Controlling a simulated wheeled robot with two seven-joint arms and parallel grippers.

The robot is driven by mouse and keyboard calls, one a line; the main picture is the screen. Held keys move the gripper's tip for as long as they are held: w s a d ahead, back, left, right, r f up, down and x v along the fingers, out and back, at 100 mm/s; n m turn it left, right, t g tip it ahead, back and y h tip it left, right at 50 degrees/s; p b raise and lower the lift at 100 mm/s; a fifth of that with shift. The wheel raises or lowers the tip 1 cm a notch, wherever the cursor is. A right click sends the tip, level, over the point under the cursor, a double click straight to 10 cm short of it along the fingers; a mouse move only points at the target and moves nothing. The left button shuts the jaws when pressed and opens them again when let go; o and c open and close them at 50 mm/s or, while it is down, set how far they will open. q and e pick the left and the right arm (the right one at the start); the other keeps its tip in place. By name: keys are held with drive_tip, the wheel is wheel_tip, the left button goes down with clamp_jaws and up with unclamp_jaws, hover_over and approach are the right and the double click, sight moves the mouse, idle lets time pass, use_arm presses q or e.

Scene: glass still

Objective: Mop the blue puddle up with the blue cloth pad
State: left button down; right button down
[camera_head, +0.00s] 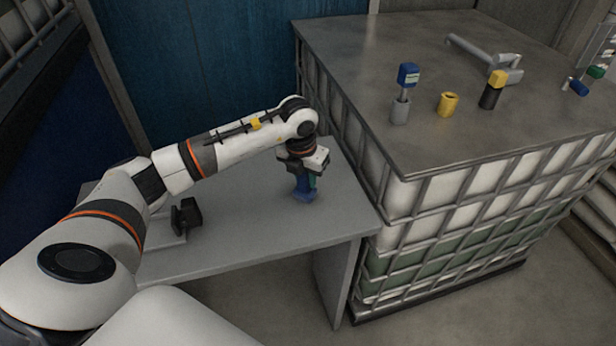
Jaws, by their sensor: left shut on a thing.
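My left gripper (304,177) points down over the grey side table (250,233). It is shut on a small blue thing that looks like the blue cloth pad (303,195). The pad is at or just above the table top; I cannot tell whether it touches. The gripper hides the pad's upper part. I make out no blue puddle on the visible table top; it may be hidden under the pad or arm. My right gripper is not in view.
A caged tank (450,215) with a grey top stands right of the table. On it are a blue-headed tool in a grey cup (400,110), a yellow cup (447,104), a yellow-headed tool in a dark cup (490,97) and a grey tap-like fitting (470,50). A black holder (186,216) sits table-left.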

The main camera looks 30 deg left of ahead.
use_arm(q)
drive_tip(key=shift+w+d, duration=0.15)
drive_tip(key=shift+d, duration=1.1)
drive_tip(key=shift+a, duration=0.2)
drive_tip(key=shift+s+a+f+b, duration=0.1)
drive_tip(key=shift+a+b, duration=0.05)
drive_tip(key=shift+a, duration=0.4)
drive_tip(key=shift+s+a+b, duration=0.1)
drive_tip(key=shift+a+b, duration=0.05)
drive_tip(key=shift+a, duration=0.35)
drive_tip(key=shift+d, duration=0.1)
drive_tip(key=shift+w+d, duration=0.1)
drive_tip(key=shift+d, duration=1.05)
